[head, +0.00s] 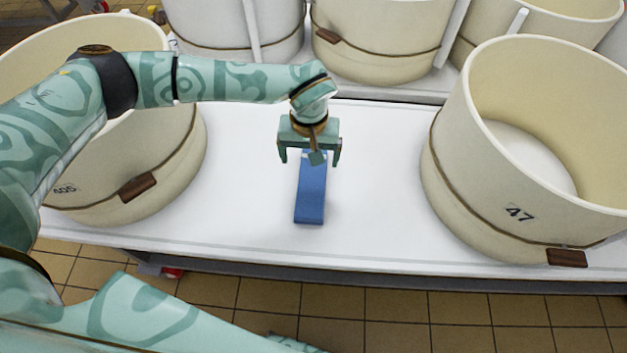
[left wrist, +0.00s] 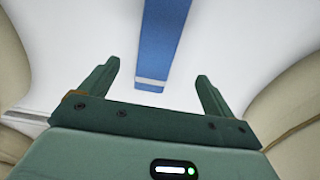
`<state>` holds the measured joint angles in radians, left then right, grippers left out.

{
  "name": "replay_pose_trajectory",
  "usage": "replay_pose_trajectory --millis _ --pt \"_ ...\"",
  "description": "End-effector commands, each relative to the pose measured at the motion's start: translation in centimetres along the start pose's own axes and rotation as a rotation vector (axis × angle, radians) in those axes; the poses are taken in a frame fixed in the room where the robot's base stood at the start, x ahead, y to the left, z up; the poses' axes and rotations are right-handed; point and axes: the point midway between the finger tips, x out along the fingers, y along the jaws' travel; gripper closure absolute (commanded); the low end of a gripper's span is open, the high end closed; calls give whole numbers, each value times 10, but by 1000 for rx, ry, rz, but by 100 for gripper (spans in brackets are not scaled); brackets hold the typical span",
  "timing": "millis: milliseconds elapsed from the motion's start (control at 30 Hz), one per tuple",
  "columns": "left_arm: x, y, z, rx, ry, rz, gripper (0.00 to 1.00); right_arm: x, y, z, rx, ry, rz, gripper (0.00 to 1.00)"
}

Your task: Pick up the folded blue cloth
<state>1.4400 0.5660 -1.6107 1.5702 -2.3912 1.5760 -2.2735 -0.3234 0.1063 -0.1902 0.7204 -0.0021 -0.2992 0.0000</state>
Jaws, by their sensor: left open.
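The folded blue cloth (head: 311,196) is a long narrow strip lying on the white table (head: 375,190), between two cream vats. My left gripper (head: 309,162) is open and empty over the far end of the cloth, fingers pointing down. In the left wrist view the cloth (left wrist: 170,35) comes in from the top and its near end, with a pale stripe, lies between the two open fingers (left wrist: 155,85). I cannot tell the exact height of the fingers above the cloth. The right gripper is not in view.
A cream vat marked 47 (head: 480,190) stands on the right, and another vat (head: 160,180) stands on the left, partly behind my left arm. More vats (head: 380,45) line the back. The table's front edge (head: 380,268) drops to a tiled floor (head: 400,305).

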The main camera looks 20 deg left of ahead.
Motion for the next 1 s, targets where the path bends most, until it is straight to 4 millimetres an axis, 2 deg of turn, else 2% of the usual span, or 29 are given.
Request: replay_pose_trajectory --millis 33,100,333,500,600,900,933,1000 --pt "20 0 1 -1 -9 0 11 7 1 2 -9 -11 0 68" --pt "32 1 1 0 -7 0 11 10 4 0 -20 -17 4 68" --pt "49 2 1 -2 -3 3 11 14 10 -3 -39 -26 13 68" --pt "82 4 6 -3 -10 1 11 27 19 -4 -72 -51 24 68" --pt "93 4 6 -4 -8 1 11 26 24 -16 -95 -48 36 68" --pt "94 4 4 -4 1 4 11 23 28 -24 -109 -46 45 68" --pt "94 4 4 -4 1 4 14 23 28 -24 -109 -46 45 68" --pt "94 4 5 -4 0 4 33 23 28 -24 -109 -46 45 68"
